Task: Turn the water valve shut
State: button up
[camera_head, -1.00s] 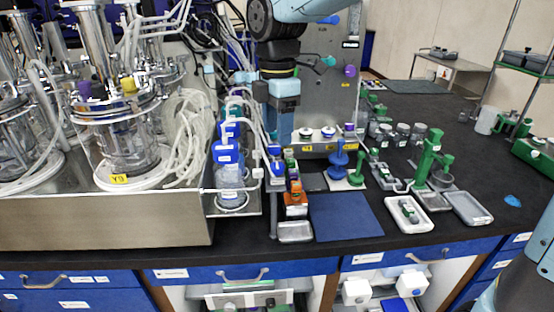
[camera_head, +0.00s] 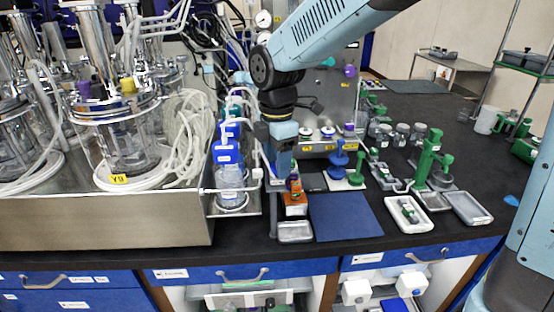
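My gripper (camera_head: 279,172) points down at the end of my arm, in front of the steel panel (camera_head: 335,105). Its fingertips are small and partly lost among the coloured items behind the orange block (camera_head: 295,199); I cannot tell whether they are apart, or touch anything. A teal handle (camera_head: 328,62) and a purple knob (camera_head: 350,71) show on the panel's upper right, clear of my gripper. No label that I can read marks either as the water valve. My arm and gripper hide the panel's left part and whatever is mounted there.
Glass bioreactors (camera_head: 115,140) with looped tubing stand on a steel tray (camera_head: 100,222) at left. Blue-capped bottles (camera_head: 228,170) stand close left of my gripper. A blue mat (camera_head: 345,217) lies empty at front. Green stands (camera_head: 428,160) and small trays (camera_head: 466,206) are at right.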

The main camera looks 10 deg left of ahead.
jog(key=c, duration=0.9)
jog(key=m, duration=0.4)
jog(key=shift+m, duration=0.4)
jog(key=m, duration=0.4)
jog(key=shift+r+m, duration=0.1)
jog(key=shift+m, duration=0.2)
jog(key=m, duration=0.4)
jog(key=shift+m, duration=2.2)
jog(key=shift+w, duration=0.1)
